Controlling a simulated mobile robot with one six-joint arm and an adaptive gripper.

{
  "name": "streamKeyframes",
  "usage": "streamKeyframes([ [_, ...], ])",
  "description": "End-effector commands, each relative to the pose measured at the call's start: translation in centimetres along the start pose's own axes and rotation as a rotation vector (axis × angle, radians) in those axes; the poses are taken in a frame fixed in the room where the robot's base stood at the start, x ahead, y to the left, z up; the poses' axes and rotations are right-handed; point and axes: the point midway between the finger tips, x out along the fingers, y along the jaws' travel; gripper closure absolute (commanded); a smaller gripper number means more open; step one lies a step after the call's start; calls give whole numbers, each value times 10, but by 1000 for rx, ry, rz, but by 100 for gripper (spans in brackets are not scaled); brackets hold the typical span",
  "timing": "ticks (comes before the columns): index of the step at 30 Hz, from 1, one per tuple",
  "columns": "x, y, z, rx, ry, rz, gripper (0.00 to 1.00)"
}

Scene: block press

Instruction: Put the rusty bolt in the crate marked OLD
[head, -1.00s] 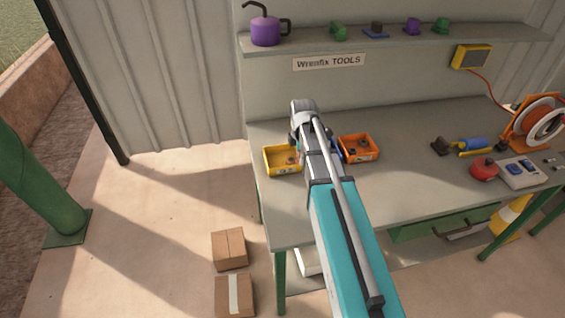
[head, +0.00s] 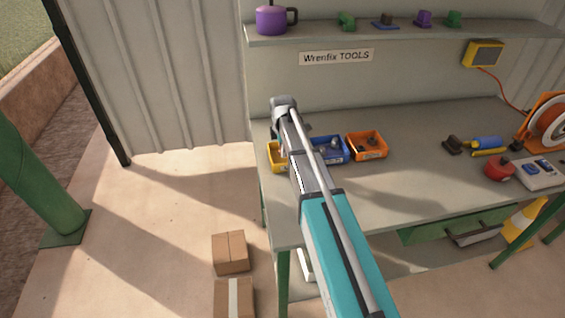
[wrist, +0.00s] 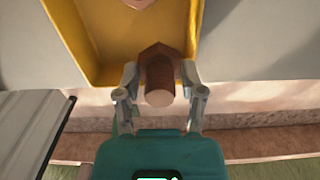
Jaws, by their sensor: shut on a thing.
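The rusty bolt (wrist: 161,80), brown with a round shank end and a wider head, is between the fingers of my gripper (wrist: 161,84) in the wrist view. My gripper is shut on it. The bolt shows over the near edge of the yellow crate (wrist: 88,62); I cannot tell its height above it. In the head view my arm hides the gripper and much of the yellow crate (head: 274,163). A blue crate (head: 343,157) and an orange crate (head: 381,153) stand to its right. No crate marking is readable.
The crates stand on a grey workbench (head: 400,190) near its left edge. Part of another thing (wrist: 143,3) shows inside the yellow crate. A red object (head: 498,169) and tools lie at the right. A shelf (head: 330,35) runs along the back wall.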

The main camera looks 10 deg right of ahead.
Motion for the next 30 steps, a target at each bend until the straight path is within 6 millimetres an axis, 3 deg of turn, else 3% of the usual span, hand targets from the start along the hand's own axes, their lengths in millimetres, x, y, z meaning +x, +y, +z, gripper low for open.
streamKeyframes([
  [4,12,8,-4,-1,0,0,100],
  [20,14,10,-6,-1,0,0,100],
  [30,39,16,-10,-1,0,0,100],
])
